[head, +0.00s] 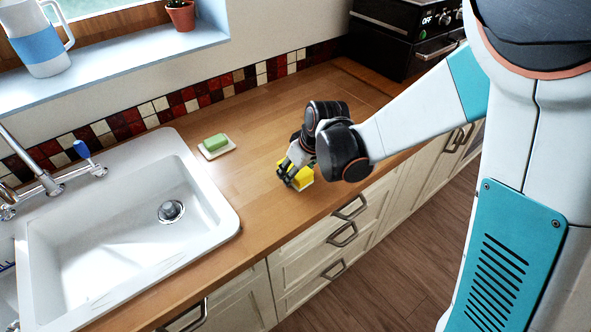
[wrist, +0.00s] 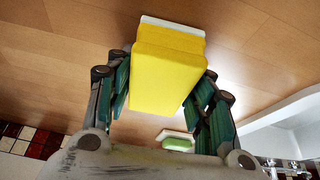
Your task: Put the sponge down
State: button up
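The yellow sponge (head: 303,179) with a white layer is at the wooden counter's front part, right of the sink. In the wrist view the sponge (wrist: 168,78) fills the space between my fingers, its white layer at the far end. My gripper (head: 291,174) points down and is shut on the sponge, with a finger pad on each side. I cannot tell whether the sponge touches the counter (head: 255,128) or is just above it.
A green soap bar (head: 215,142) on a white dish (head: 229,150) lies toward the back. The white sink (head: 120,235) is at left, a black stove (head: 402,35) at back right. The counter around the sponge is clear; its front edge is close.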

jog(key=shift+o, duration=1.3)
jog(key=shift+f, duration=0.4)
jog(key=shift+r, duration=0.1)
jog(key=shift+r, duration=0.15)
jog(key=shift+r+p, duration=0.3)
jog(key=shift+p, duration=0.2)
jog(key=s+p+v, duration=0.1)
jog(key=p+v, duration=0.4)
jog(key=v, duration=0.9)
jog(key=s+d+r+m+t+h, duration=0.1)
jog(key=s+d+r+m, duration=0.2)
jog(key=s+d, duration=0.3)
jog(key=s+d+r+m+t+h, duration=0.1)
jog(key=s+d+r+m, duration=0.3)
jog(key=s, duration=0.5)
jog(key=d+r+t, duration=0.1)
jog(key=d+r, duration=0.1)
jog(key=d, duration=0.1)
jog(key=shift+s+m+t+h, duration=0.25)
jog(key=shift+m+t+h, duration=0.05)
jog(key=shift+h, duration=0.1)
jog(key=shift+f, duration=0.15)
